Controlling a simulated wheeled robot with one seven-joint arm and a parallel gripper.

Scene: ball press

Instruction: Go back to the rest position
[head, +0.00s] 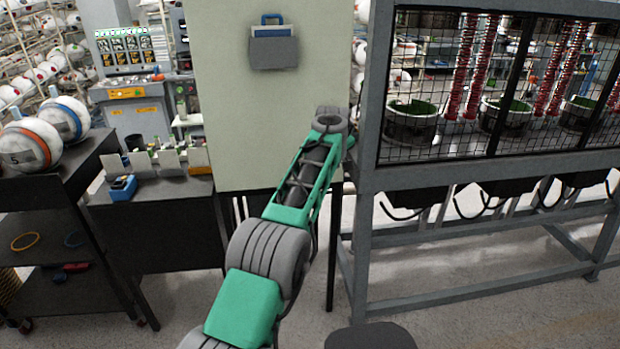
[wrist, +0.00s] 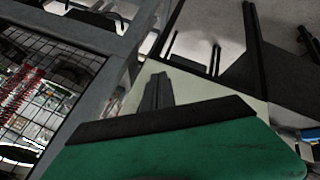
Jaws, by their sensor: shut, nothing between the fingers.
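My green and grey arm reaches up and away from me in the head view, its far end in front of the pale panel's right edge and beside the press cage's left post. My gripper's fingers are hidden behind the arm's end in that view. In the wrist view my gripper (wrist: 155,90) shows as dark fingers close together, shut and empty, beyond a green housing. The caged ball press (head: 368,110) stands to the right, with dark round pots and red coils behind its mesh. Its grey frame also shows in the wrist view (wrist: 85,108), tilted.
A pale panel (head: 232,130) with a grey holder (head: 273,52) stands behind my arm. A dark table (head: 150,235) with small boxes stands left of it. A dark cart (head: 55,243) carrying two striped balls (head: 30,146) is at far left. Floor shows below.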

